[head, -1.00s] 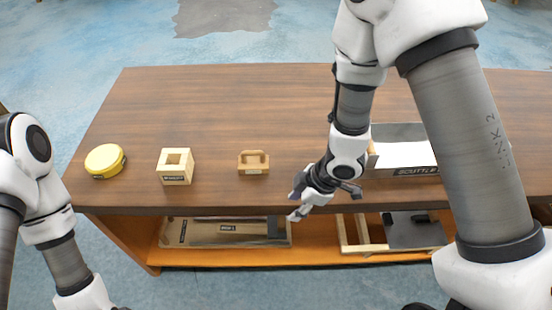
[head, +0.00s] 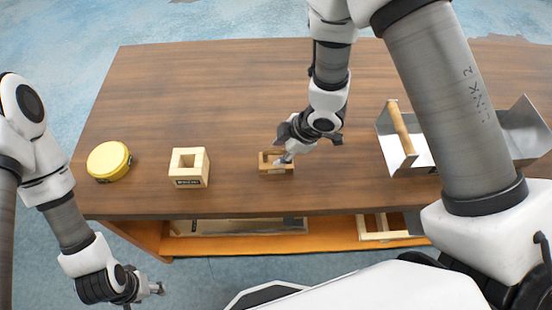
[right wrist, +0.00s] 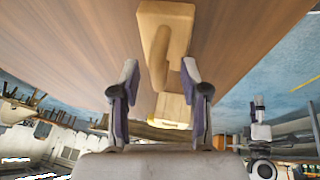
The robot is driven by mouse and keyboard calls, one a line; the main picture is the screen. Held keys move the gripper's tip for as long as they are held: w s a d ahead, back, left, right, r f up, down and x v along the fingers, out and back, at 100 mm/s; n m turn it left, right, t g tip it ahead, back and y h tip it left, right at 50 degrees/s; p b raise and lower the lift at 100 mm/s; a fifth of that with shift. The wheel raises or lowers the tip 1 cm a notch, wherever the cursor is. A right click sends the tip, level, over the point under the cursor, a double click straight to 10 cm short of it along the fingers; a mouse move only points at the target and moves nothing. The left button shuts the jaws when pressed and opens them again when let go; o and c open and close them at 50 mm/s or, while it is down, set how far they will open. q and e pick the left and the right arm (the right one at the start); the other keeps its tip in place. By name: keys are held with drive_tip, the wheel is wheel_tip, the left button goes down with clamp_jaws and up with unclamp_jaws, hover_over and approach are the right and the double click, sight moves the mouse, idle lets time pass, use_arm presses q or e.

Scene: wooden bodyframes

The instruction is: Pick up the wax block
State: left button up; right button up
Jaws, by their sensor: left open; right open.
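A small tan block with a raised handle bar (head: 268,169) stands on the wooden table near its front edge; I cannot read its label, so I cannot confirm it is the wax block. My right gripper (head: 284,157) is at this block, partly covering it. In the right wrist view the block (right wrist: 180,15) lies ahead, with its handle between and just beyond the two spread fingers of the right gripper (right wrist: 160,68). The fingers look apart from the handle. My left gripper (head: 152,289) is open and empty, low in front of the table.
On the table (head: 200,90), a square wooden block with a hole (head: 190,178) and a round yellow tin (head: 108,161) stand to the left. A metal tray with a wooden handle (head: 398,125) stands to the right. Frames lie on the lower shelf (head: 330,240). The table's back is clear.

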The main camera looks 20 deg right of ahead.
drive_tip(key=shift+w+a+f, duration=0.25)
drive_tip(key=shift+w+f, duration=0.25)
drive_tip(key=shift+f, duration=0.3)
drive_tip(key=shift+s+r, duration=0.15)
drive_tip(key=shift+s, duration=0.05)
drive_tip(key=shift+c, duration=0.8)
drive_tip(key=shift+s, duration=0.1)
drive_tip(key=c, duration=0.5)
clamp_jaws()
